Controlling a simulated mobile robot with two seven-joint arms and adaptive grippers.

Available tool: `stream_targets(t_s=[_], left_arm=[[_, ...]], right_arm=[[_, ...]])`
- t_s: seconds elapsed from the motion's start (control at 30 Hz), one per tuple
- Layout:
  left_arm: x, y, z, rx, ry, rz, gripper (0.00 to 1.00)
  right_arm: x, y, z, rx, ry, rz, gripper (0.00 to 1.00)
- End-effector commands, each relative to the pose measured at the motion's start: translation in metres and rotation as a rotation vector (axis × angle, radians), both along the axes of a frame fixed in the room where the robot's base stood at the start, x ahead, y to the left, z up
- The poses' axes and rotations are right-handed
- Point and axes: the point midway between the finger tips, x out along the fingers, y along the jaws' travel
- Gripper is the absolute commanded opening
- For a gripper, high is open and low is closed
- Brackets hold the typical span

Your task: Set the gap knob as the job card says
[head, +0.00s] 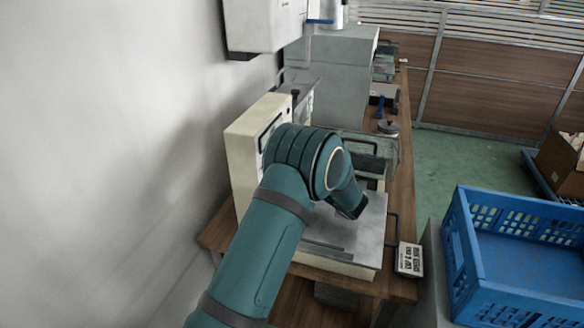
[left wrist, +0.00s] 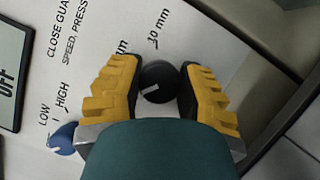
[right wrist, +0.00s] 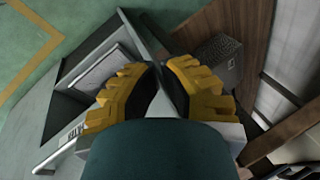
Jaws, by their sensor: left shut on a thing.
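The black gap knob (left wrist: 160,80) sits on a pale panel in the left wrist view, between the yellow fingers of my left gripper (left wrist: 161,78), which is shut on it. A short white mark shows on the knob's lower left part. The label "10 mm" (left wrist: 159,29) is beside it, and another label ending in "mm" is partly hidden by a finger. In the head view my arm hides the knob. My right gripper (right wrist: 160,70) looks shut and empty.
A blue switch (left wrist: 62,138) sits by the "LOW" and "HIGH" labels. A dark-framed display (left wrist: 10,72) reads OFF. The cream machine (head: 245,140) stands against the wall on a wooden table. A blue crate (head: 515,250) is at the right; green floor lies beyond.

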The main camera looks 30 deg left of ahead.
Motion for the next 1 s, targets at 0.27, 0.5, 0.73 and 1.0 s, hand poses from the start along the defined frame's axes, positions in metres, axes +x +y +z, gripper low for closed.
stream_targets(t_s=[0.27,0.5,0.73,1.0], left_arm=[[-0.0002,0.0025,0.0013,0.036,-0.138,0.004,0.01],[-0.0002,0.0025,0.0019,0.047,-0.188,0.004,0.01],[-0.0001,0.0025,0.0024,0.049,-0.196,0.003,0.01],[0.0000,0.0023,0.0026,0.049,-0.196,0.003,0.61]], right_arm=[[-0.0001,0.0000,0.0001,0.000,0.000,0.000,0.00],[-0.0001,0.0000,0.0001,0.000,0.000,0.000,0.00],[-0.0002,0.0000,0.0001,0.000,0.000,0.000,0.00],[-0.0002,0.0000,0.0001,0.000,0.000,0.000,0.00]])
